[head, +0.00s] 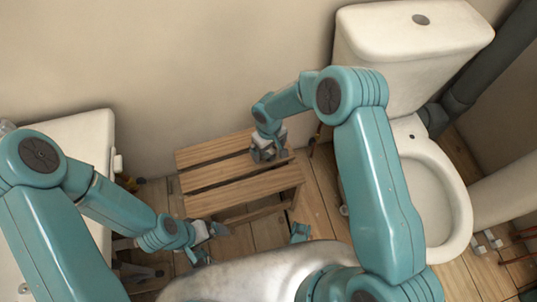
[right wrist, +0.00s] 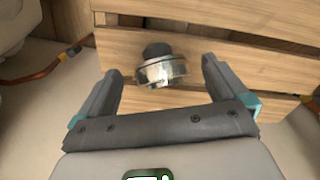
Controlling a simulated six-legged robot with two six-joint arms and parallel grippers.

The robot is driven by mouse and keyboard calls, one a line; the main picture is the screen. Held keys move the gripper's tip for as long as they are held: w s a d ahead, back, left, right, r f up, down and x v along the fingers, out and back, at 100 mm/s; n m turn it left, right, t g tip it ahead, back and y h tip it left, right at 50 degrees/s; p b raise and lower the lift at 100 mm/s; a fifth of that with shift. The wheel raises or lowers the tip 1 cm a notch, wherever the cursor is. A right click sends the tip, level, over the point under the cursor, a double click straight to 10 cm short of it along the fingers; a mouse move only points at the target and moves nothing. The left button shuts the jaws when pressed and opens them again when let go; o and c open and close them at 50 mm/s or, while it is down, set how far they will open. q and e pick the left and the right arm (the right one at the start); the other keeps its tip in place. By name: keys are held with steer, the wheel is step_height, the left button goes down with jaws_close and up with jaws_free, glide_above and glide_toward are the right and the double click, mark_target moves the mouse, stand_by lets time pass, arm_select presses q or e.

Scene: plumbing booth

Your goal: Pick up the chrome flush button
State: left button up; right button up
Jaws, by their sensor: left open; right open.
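The chrome flush button (right wrist: 162,72) shows in the right wrist view as a shiny round piece with a dark stub. It is on the wooden slatted stool (head: 240,174), near a gap between slats. My right gripper (head: 270,152) is over the back right of the stool. Its open fingers lie to either side of the button in the right wrist view, with clear space on both sides. In the head view I cannot make out the button; the right gripper covers that spot. My left gripper (head: 216,230) is open and empty, low beside the stool's front left.
A white toilet (head: 440,200) with its cistern (head: 405,60) stands at the right; a dark round spot is on the lid. A white unit (head: 85,140) is at the left.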

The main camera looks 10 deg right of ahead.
mark_target(268, 152)
step_height(268, 152, down, 3)
steer(key=shift+f+b, duration=0.1)
steer(key=shift+b, duration=0.2)
steer(key=c, duration=1.2)
step_height(268, 152, up, 20)
steer(key=p, duration=0.5)
steer(key=shift+p, duration=0.3)
